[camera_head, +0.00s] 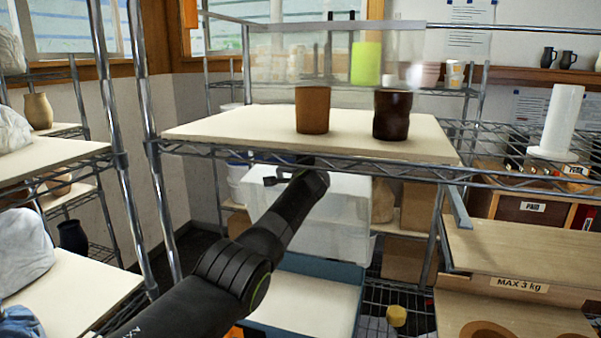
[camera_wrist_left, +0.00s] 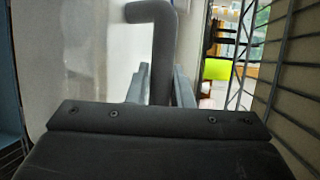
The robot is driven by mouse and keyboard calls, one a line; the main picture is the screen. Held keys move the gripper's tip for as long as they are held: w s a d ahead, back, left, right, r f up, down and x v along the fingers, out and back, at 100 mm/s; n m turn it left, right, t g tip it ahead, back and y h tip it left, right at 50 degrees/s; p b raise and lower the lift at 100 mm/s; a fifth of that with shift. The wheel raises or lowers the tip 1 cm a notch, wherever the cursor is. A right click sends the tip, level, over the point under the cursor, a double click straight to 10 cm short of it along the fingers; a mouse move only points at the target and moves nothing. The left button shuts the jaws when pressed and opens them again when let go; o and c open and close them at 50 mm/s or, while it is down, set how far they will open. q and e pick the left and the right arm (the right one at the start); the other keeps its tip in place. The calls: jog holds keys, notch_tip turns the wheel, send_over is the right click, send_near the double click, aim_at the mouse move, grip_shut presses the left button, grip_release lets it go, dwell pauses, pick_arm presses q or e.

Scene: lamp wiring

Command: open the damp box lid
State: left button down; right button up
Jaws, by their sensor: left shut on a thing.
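The damp box (camera_head: 345,225) looks like a translucent whitish box under the pale board shelf in the head view. Its pale wall (camera_wrist_left: 85,50) fills the left of the left wrist view. A grey bent handle (camera_wrist_left: 154,20) stands out beside that wall. My left gripper (camera_wrist_left: 160,88) is shut on the handle, its two fingers on either side of it. In the head view my left gripper (camera_head: 279,178) is at the box's upper left, just below the shelf edge. The lid's seam is not clear. My right gripper is not in view.
Just above my gripper is the wire shelf with a pale board (camera_head: 240,128), carrying a brown cup (camera_head: 312,110) and a dark cup (camera_head: 392,115). A clear pane (camera_head: 290,60) shows behind them. A metal post (camera_head: 125,170) stands left of my arm. A blue-edged tray (camera_head: 300,300) lies below.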

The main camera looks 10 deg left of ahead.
pick_arm(q)
jog(key=c, duration=1.6)
grip_release()
jog(key=shift+a+f, duration=0.1)
jog(key=shift+o, duration=0.2)
jog(key=shift+s, duration=0.15)
jog(key=b+v, duration=0.5)
jog(key=v, duration=1.2)
jog(key=shift+d, duration=0.2)
